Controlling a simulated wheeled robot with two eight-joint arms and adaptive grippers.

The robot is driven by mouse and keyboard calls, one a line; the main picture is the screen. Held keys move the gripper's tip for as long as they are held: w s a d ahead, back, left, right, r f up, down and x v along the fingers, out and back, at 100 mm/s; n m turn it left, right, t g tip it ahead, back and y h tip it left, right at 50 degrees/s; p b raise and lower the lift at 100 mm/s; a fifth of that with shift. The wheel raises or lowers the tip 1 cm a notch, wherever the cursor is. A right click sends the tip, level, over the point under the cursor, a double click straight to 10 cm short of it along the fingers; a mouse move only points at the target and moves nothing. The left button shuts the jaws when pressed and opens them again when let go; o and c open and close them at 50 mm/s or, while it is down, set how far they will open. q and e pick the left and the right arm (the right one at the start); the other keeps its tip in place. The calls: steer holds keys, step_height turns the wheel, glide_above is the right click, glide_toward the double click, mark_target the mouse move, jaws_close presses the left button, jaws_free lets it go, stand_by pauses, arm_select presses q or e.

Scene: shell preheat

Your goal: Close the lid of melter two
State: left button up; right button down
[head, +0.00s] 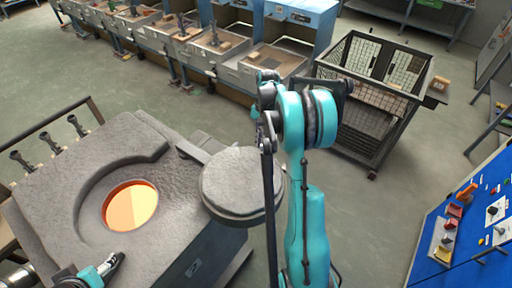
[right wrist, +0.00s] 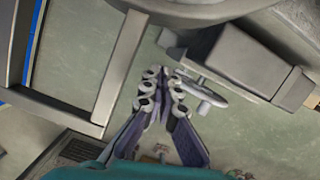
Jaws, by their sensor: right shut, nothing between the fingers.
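The melter (head: 60,185) is a grey stone-like block at lower left in the head view. Its round opening (head: 131,205) glows orange and is uncovered. The round grey lid (head: 243,183) stands out to the right of the opening, clear of it. My right gripper (head: 266,128) is near the lid's far right edge; its fingertips are hard to make out there. In the right wrist view its fingers (right wrist: 163,84) are together and empty, beside a grey bracket-like part (right wrist: 265,75). Contact cannot be told. My left gripper (head: 108,265) is low at the melter's front, its jaws unclear.
A wire cage cart (head: 375,95) stands behind my right arm. A row of blue-backed work stations (head: 235,50) runs along the back. A blue panel (head: 465,225) with coloured parts is at right. Open floor (head: 385,205) lies between.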

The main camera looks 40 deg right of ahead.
mark_target(257, 149)
steer(key=a, duration=0.1)
steer(key=s+a, duration=0.1)
steer(key=s+a+p, duration=0.1)
steer(key=shift+s+r, duration=0.2)
steer(key=shift+r, duration=0.05)
steer(key=shift+a, duration=0.2)
steer(key=shift+f, duration=0.15)
